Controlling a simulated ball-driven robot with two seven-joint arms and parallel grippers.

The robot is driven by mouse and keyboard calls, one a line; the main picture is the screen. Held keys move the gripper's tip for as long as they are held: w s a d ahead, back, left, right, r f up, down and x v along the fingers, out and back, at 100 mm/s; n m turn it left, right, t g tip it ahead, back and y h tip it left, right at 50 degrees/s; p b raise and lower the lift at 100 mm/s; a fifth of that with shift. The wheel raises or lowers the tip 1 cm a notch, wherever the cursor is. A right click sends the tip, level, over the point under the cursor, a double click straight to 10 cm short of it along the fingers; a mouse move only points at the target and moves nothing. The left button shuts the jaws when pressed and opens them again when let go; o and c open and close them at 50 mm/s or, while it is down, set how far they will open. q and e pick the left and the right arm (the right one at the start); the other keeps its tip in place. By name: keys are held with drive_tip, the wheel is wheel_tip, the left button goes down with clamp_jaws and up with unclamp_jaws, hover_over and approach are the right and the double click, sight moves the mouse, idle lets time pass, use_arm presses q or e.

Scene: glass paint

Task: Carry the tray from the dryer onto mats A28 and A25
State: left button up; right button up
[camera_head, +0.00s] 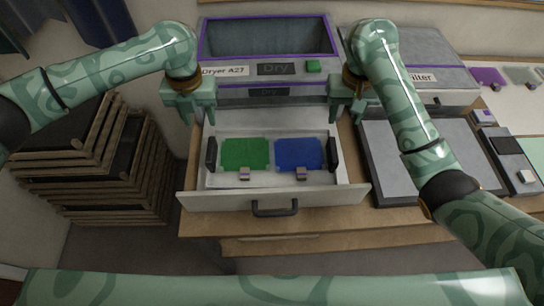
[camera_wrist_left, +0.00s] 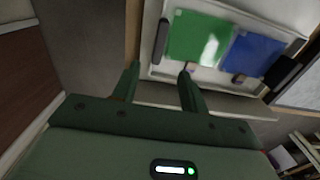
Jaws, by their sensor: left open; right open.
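The tray (camera_head: 213,182) is a pale plate inside the dryer's pulled-out drawer (camera_head: 230,200), with a black handle at its left (camera_head: 211,154) and right (camera_head: 332,155) ends. A green sheet (camera_head: 245,154) and a blue sheet (camera_head: 298,154) lie on it. It also shows in the left wrist view (camera_wrist_left: 208,75). My left gripper (camera_head: 190,117) is open and empty, above and behind the tray's left handle. My right gripper (camera_head: 350,117) is open and empty, above and behind the right handle. Neither touches the tray. I can read no A28 or A25 label.
The dryer (camera_head: 265,70), labelled Dryer A27, stands behind the drawer. A grey flat-topped unit (camera_head: 425,165) lies to its right, before a box whose label is partly hidden by my right arm. Stacked wooden racks (camera_head: 95,170) stand at left. Small items lie far right.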

sight(210, 149)
use_arm(q)
wheel_tip(210, 149, down, 14)
drive_tip(key=shift+s+f, duration=0.1)
drive_tip(key=shift+f, duration=0.1)
use_arm(e)
drive_tip(key=f, duration=1.4)
drive_tip(key=shift+s+f, duration=0.2)
drive_tip(key=shift+f, duration=0.05)
use_arm(q)
clamp_jaws()
use_arm(e)
clamp_jaws()
